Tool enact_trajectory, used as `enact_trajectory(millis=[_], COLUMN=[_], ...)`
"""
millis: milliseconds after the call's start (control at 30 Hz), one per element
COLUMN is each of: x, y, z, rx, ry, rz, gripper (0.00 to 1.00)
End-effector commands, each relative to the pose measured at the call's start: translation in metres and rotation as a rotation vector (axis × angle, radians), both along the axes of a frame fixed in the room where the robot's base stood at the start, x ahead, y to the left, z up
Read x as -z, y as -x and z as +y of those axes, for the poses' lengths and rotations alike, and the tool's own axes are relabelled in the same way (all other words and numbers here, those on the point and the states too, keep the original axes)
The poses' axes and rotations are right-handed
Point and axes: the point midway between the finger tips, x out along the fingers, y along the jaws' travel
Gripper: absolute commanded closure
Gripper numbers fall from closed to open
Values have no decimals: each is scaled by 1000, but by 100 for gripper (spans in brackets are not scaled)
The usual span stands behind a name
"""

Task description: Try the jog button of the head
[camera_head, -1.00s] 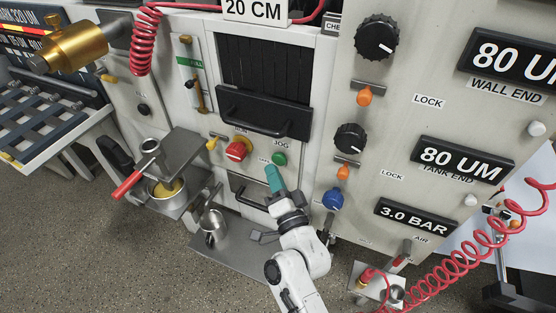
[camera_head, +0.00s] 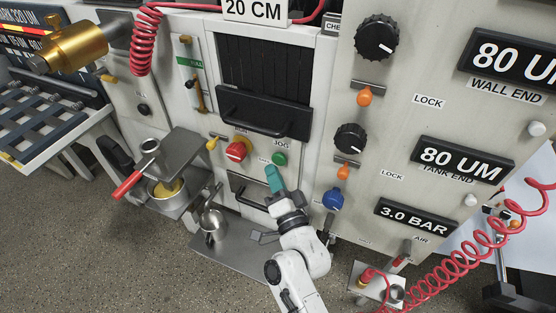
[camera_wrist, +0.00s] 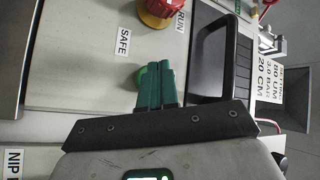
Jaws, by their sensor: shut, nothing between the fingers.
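The green jog button (camera_head: 279,159) sits on the machine's front panel under the JOG label (camera_head: 281,143), to the right of the red knob (camera_head: 236,152). My gripper (camera_head: 271,168) has green fingers, shut and empty, with the tips just below the button in the head view. In the wrist view the fingers (camera_wrist: 160,72) point at the panel and cover most of the green button (camera_wrist: 141,76), whose edge shows beside them. I cannot tell whether the tips touch it.
A black handle (camera_head: 262,126) juts out above the button. A blue knob (camera_head: 333,199) is to the right. A metal shelf (camera_head: 180,157) with a red-handled cup is to the left. The red knob also shows in the wrist view (camera_wrist: 160,12).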

Motion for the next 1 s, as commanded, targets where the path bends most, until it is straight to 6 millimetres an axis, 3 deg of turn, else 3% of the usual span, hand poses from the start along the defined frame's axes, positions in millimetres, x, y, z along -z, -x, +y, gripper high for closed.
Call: enact_trajectory(millis=[1000], x=[0], y=[-8], z=[-3], rx=[0], ry=[0], rz=[0], gripper=[100])
